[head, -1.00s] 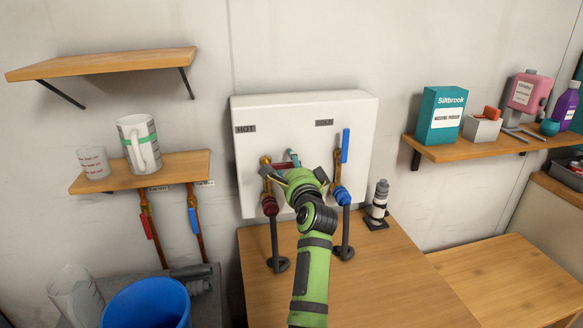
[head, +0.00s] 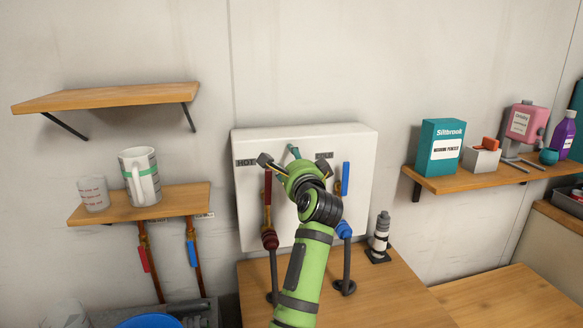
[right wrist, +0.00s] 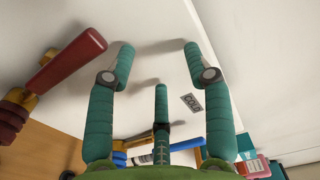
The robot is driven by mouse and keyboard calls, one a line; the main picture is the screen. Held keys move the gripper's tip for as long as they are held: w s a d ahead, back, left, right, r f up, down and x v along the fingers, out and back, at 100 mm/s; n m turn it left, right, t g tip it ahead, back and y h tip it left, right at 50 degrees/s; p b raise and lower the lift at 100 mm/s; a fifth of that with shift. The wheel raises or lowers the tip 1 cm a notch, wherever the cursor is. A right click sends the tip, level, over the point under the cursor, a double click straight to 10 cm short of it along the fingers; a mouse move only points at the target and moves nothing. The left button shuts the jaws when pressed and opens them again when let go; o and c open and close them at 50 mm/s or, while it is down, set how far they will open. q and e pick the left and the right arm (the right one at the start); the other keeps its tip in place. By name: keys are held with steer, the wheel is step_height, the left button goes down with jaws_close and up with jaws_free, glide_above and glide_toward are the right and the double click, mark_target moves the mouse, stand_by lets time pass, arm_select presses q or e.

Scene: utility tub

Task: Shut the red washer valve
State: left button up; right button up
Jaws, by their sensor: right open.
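The white washer box (head: 300,225) on the wall carries a valve with a red lever (head: 267,188) under its HOT label. This lever stands upright above a brass body and dark red collar; it also shows at the left in the right wrist view (right wrist: 68,65). A blue lever (head: 345,178) stands upright on the COLD side. My right gripper (head: 295,160) is in front of the box, between the two levers. Its teal fingers (right wrist: 160,62) are spread and empty, with the red lever outside them. My left gripper is not in view.
Another red handle (head: 143,259) and blue handle (head: 192,254) sit on pipes below the small left shelf (head: 110,208). The wooden counter (head: 385,300) below is mostly clear. A right shelf (head: 485,180) holds laundry goods.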

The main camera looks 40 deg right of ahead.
mark_target(268, 187)
steer(key=c, duration=0.5)
steer(key=shift+s+n, duration=0.15)
steer(key=shift+n, duration=0.15)
jaws_close()
steer(key=s+a+r+n+t, duration=0.1)
steer(key=s+r+n+t, duration=0.2)
steer(key=n, duration=1.3)
steer(key=s+a+f+n+g+y, duration=0.1)
steer(key=s+a+f+n+y, duration=0.15)
steer(key=a+n, duration=0.6)
steer(key=s+a+f+n+y, duration=0.2)
steer(key=a+f+n+y, duration=0.15)
steer(key=n, duration=1.05)
steer(key=w+p, duration=0.3)
steer(key=w, duration=0.8)
steer(key=shift+n, duration=0.25)
steer(key=shift+s+d+f+p, duration=0.1)
steer(key=shift+s+d+p, duration=0.25)
steer(key=shift+d, duration=0.45)
steer(key=shift+s+d+f+p, duration=0.1)
steer(key=shift+s+d+p, duration=0.15)
steer(key=shift+s+d, duration=0.35)
steer(key=shift+s+d+f+p, duration=0.1)
steer(key=shift+s+d+p, duration=0.2)
steer(key=shift+d, duration=0.65)
